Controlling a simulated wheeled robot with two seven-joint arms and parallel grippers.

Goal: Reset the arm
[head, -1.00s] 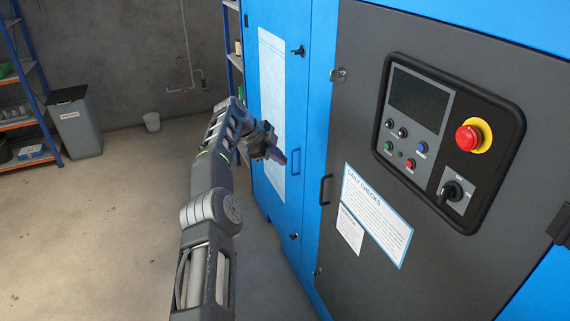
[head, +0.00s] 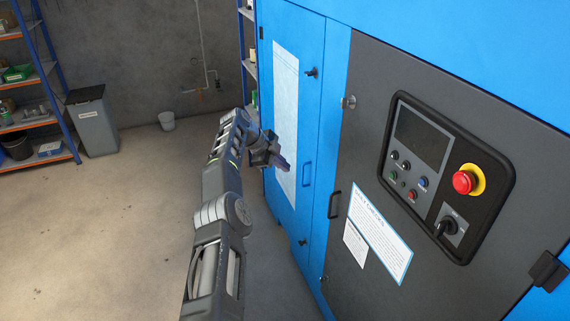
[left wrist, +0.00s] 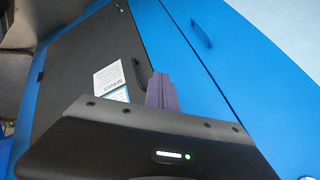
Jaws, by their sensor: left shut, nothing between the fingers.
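My left arm reaches up from the bottom of the head view. Its gripper (head: 283,164) is shut and empty, in front of the blue cabinet door (head: 311,110). In the left wrist view the closed fingers (left wrist: 161,92) point toward the cabinet front, with the dark grey panel (left wrist: 85,75) to the left and the blue door (left wrist: 215,75) to the right. I cannot tell the exact gap to the cabinet. My right gripper is in neither view.
The dark panel carries a control box with a red emergency button (head: 464,182), a rotary switch (head: 446,228) and a checks sheet (head: 380,233). Shelving (head: 35,90), a grey bin (head: 94,122) and a small bucket (head: 167,121) stand at the back left. The floor on the left is clear.

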